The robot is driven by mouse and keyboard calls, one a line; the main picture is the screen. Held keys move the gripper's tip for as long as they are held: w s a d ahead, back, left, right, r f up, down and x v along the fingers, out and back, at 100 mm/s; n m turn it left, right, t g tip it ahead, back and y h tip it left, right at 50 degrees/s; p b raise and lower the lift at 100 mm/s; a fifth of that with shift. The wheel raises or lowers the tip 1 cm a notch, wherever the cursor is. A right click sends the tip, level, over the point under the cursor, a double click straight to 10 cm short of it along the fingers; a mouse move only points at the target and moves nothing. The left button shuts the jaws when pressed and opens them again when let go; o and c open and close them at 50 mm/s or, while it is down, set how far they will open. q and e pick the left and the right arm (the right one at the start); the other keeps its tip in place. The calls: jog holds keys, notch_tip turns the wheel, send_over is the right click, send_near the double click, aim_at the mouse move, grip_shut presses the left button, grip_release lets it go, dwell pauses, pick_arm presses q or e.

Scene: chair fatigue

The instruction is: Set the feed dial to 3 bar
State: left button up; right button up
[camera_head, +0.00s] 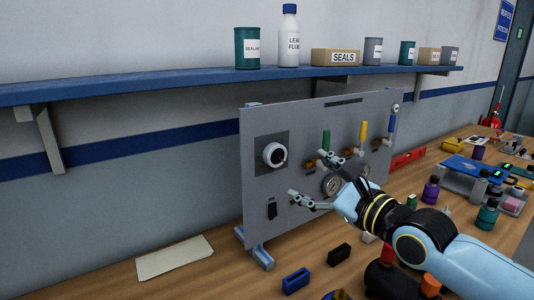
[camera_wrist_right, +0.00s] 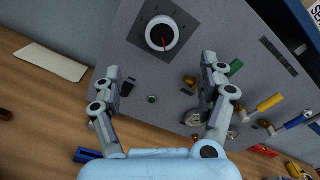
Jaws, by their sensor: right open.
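The feed dial (camera_head: 274,154) is a round white knob on a dark square plate at the upper left of the grey panel (camera_head: 300,222). In the right wrist view the dial (camera_wrist_right: 155,34) shows a red pointer line running down from its middle; the scale marks are too small to read. My right gripper (camera_head: 311,177) is open and empty in front of the panel, below and to the right of the dial. In the right wrist view its two fingers (camera_wrist_right: 161,82) stand wide apart, with the dial beyond and between them, untouched. My left gripper is not in view.
Green, yellow and blue valve handles (camera_head: 363,132) and a gauge (camera_head: 331,185) are on the panel's right part. A black switch (camera_head: 272,210) sits below the dial. Blue and black blocks (camera_head: 296,281) lie on the bench in front. A shelf (camera_head: 180,86) runs above.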

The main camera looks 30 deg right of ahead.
jog(key=b, duration=0.3)
send_near(278, 157)
jog(key=w, duration=0.4)
jog(key=w+a+b, duration=0.1)
jog(key=w, duration=0.1)
jog(key=shift+f, duration=0.15)
jog(key=shift+w+b, duration=0.3)
jog(key=shift+w, duration=0.8)
jog(key=shift+w+a, duration=0.1)
jog(key=shift+w, duration=0.05)
jog(key=shift+c, duration=1.5)
jog(key=c, duration=0.9)
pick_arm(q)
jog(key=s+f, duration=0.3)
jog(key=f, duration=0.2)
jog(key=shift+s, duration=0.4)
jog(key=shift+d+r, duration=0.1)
